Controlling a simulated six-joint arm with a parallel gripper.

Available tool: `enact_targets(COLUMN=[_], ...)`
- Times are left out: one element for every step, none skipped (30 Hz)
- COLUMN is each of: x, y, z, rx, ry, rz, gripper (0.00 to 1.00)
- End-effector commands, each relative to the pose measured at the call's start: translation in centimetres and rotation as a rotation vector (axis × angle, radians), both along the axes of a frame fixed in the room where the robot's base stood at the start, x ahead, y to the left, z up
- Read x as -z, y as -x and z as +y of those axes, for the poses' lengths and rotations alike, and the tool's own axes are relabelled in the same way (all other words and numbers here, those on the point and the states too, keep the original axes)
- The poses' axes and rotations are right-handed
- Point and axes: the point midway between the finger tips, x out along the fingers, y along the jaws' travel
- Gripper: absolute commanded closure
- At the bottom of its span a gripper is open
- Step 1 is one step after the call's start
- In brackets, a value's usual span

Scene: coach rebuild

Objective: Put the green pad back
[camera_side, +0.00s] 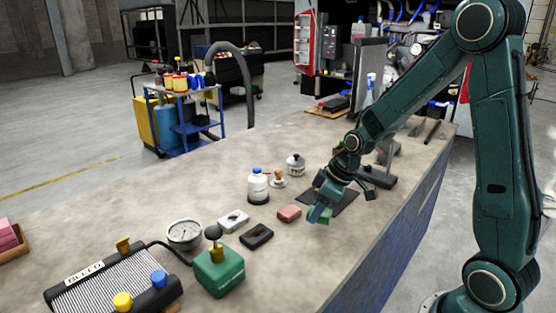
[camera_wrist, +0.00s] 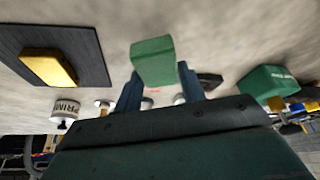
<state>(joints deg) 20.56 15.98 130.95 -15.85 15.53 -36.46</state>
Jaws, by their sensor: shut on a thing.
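The green pad (camera_wrist: 153,60) is a block held between the two blue fingers of my gripper (camera_wrist: 156,85) in the wrist view. In the side view my gripper (camera_side: 320,212) is above the bench, just in front of a dark mat (camera_side: 345,198), and mostly covers the pad. In the wrist view the dark mat (camera_wrist: 93,72) carries a yellow pad (camera_wrist: 48,68) and lies left of the green pad, apart from it. A pinkish-red block (camera_side: 289,213) lies on the bench left of my gripper.
A white bottle (camera_side: 258,187), a white can (camera_side: 296,164) and a wooden-knobbed stamp (camera_side: 278,179) stand behind. A black block (camera_side: 256,236), green box (camera_side: 219,272), gauge (camera_side: 185,233) and bleed unit (camera_side: 115,283) are left. A wooden tray (camera_side: 14,253) holds pink pads. The bench's front centre is clear.

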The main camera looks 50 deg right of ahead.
Motion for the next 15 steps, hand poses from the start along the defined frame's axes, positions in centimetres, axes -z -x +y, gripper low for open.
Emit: enact_targets(x=[0.1, 0.1, 0.1, 0.1, 0.1, 0.3, 0.4, 0.6, 0.9, 1.2, 1.5, 1.9, 2.2, 2.5, 2.9], y=[0.0, 0.0, 0.0, 0.0, 0.0, 0.0, 0.0, 0.0, 0.0, 0.1, 0.1, 0.0, 0.0, 0.1, 0.0], z=[0.0, 0.0, 0.0, 0.0, 0.0, 0.0, 0.0, 0.0, 0.0, 0.0, 0.0, 0.0, 0.0, 0.0, 0.0], rx=[0.000, 0.000, 0.000, 0.000, 0.000, 0.000, 0.000, 0.001, 0.001, 0.001, 0.000, 0.001, 0.001, 0.001, 0.001], ry=[0.000, 0.000, 0.000, 0.000, 0.000, 0.000, 0.000, 0.000, -0.001, 0.000, -0.001, -0.002, -0.001, -0.001, -0.001], rz=[0.000, 0.000, 0.000, 0.000, 0.000, 0.001, 0.001, 0.002, 0.001, 0.002, 0.004, 0.003, 0.004, 0.004, 0.004], gripper=[0.82, 0.82, 0.82, 0.82, 0.82, 0.82, 0.82, 0.82, 0.82, 0.82, 0.82, 0.82, 0.82, 0.82, 0.82])
